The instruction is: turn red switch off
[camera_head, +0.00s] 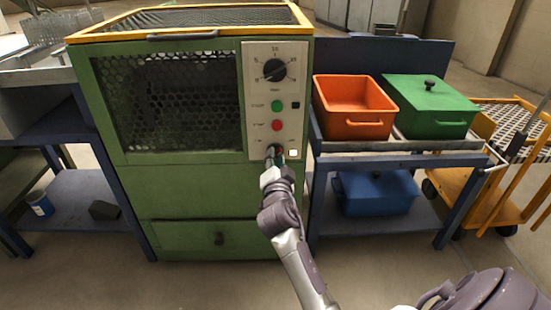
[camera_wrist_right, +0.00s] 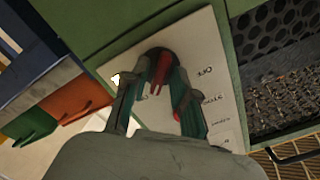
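The red switch (camera_wrist_right: 163,66) is a rotary handle on a dark round base, low on the furnace's white control panel (camera_head: 257,99). In the head view my right gripper (camera_head: 275,157) is at the panel's lower edge and mostly hides the switch. In the right wrist view my right gripper (camera_wrist_right: 160,75) has its fingertips on either side of the red handle, close to it. I cannot tell whether both fingers press on it. An "OFF" label is beside the switch. My left gripper is not in view.
The panel also has a black dial (camera_head: 274,70), a green button (camera_head: 277,106) and a red button (camera_head: 277,125). The green furnace (camera_head: 180,190) has a mesh window. To the right, a cart carries an orange bin (camera_head: 355,128) and a green lidded bin (camera_head: 432,122). A blue bin is below.

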